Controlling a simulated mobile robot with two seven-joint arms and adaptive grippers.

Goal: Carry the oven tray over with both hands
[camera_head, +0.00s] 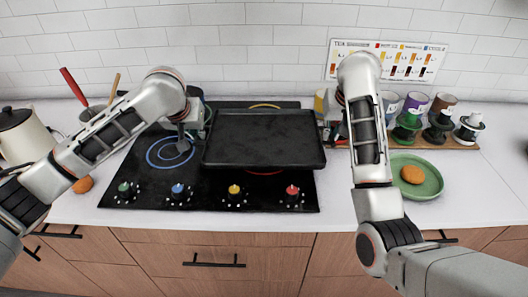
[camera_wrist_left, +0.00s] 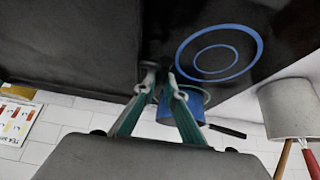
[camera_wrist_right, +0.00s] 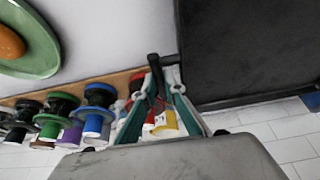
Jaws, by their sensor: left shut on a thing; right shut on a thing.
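The black oven tray (camera_head: 264,140) is over the right half of the black hob (camera_head: 135,185), and looks roughly level. I cannot tell whether it touches the hob. My left gripper (camera_head: 197,128) is shut on the tray's left end; its fingers (camera_wrist_left: 166,82) meet at a small dark handle in the left wrist view, beside the tray's underside or face (camera_wrist_left: 65,45). My right gripper (camera_head: 328,126) is shut on the right end; its fingers (camera_wrist_right: 161,78) close around a dark handle, with the tray (camera_wrist_right: 245,50) to their right. The tray looks empty.
A green plate (camera_head: 425,188) with an orange-brown round item and a wooden rack (camera_head: 450,144) of cups stand right of the hob. A cream kettle (camera_head: 22,135) and a utensil pot (camera_head: 92,113) stand left. Coloured knobs (camera_head: 234,190) line the hob's front. The tiled wall is behind.

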